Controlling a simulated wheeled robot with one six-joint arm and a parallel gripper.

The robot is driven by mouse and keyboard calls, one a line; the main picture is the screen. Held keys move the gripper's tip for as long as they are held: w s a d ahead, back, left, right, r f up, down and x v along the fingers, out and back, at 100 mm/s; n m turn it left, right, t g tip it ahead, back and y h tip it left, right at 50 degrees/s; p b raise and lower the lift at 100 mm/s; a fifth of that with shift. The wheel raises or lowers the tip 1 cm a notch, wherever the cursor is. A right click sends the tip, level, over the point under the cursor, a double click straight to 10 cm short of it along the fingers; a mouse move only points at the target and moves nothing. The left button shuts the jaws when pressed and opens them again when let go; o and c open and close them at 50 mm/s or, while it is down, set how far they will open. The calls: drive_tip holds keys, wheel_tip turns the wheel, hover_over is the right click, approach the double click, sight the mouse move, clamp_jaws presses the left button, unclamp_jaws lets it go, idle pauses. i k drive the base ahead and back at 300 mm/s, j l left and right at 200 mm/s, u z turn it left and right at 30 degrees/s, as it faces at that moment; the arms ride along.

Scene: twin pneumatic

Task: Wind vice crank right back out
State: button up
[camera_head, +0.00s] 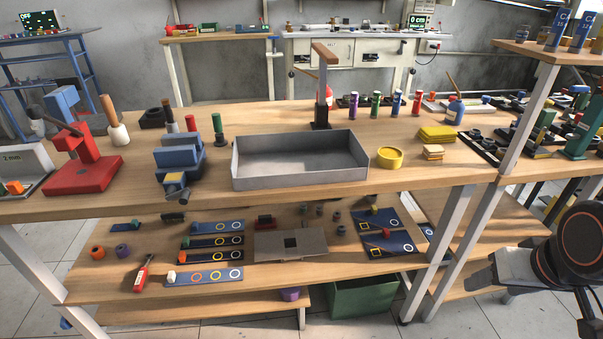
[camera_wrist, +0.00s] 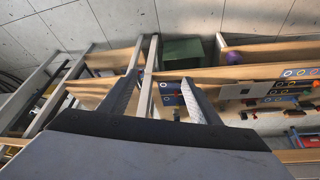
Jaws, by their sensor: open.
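The blue vice (camera_head: 179,157) stands on the upper bench top, left of the grey tray, near the front edge. Its crank end (camera_head: 175,184), with a yellowish part, faces the front edge and seems to overhang it; its exact turn is too small to tell. My gripper (camera_wrist: 160,82) is open and empty in the wrist view, its two fingers spread, with the bench legs and lower shelf beyond them. In the head view my arm is at the lower right, far from the vice. The vice cannot be made out in the wrist view.
A grey tray (camera_head: 300,163) lies right of the vice. A red press-like device (camera_head: 82,172) stands to its left, with a green post (camera_head: 218,130) behind. A bench post (camera_head: 465,245) stands between my arm and the vice.

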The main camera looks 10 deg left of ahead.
sight(183, 194)
drive_tip(key=u, duration=1.55)
